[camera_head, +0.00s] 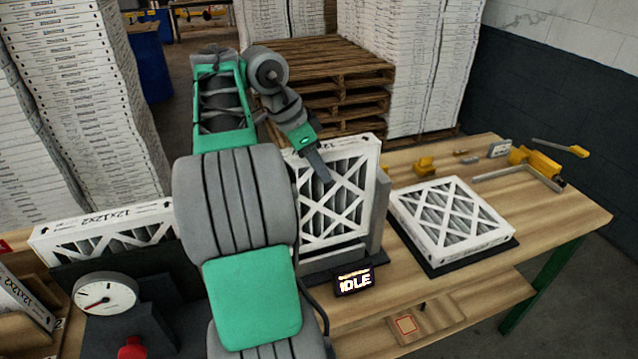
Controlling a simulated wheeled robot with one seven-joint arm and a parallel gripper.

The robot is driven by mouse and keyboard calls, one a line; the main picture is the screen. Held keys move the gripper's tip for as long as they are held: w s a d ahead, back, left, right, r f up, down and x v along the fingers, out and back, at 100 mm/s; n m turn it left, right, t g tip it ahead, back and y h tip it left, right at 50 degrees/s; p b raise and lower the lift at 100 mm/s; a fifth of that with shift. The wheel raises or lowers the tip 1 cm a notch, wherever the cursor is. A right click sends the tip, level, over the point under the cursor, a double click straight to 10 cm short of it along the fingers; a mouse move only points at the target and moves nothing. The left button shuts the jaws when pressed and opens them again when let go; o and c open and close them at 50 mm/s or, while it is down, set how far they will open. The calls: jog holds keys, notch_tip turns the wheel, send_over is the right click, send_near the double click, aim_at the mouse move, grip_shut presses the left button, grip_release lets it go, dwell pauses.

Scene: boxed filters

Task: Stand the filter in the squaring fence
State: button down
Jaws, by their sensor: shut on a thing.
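A white-framed pleated filter (342,218) stands upright on the table at the middle of the view, its lattice face toward me. My gripper (320,172) is shut on this filter near its upper part, with a grey finger across the front face. The squaring fence (379,210) shows as a grey upright wall along the filter's right side, with a dark base below. The filter looks close to the fence, but I cannot tell whether it touches. My arm hides the filter's left edge.
Another filter (450,217) lies flat on a dark pad at the right. A third filter (105,232) stands at the left behind a gauge (105,296). A display (354,281) reading IDLE sits before the fence. Yellow tools (535,165) lie at the far right.

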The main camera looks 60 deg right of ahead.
aim_at(319, 190)
jog(key=shift+s+a+f+b, duration=0.1)
jog(key=shift+f+b, duration=0.65)
jog(key=shift+f, duration=0.95)
jog(key=shift+s+a+f+b, duration=0.1)
jog(key=shift+f+b, duration=0.65)
jog(key=shift+f, duration=1)
jog(key=c, duration=0.8)
grip_release()
jog(key=shift+c, duration=0.2)
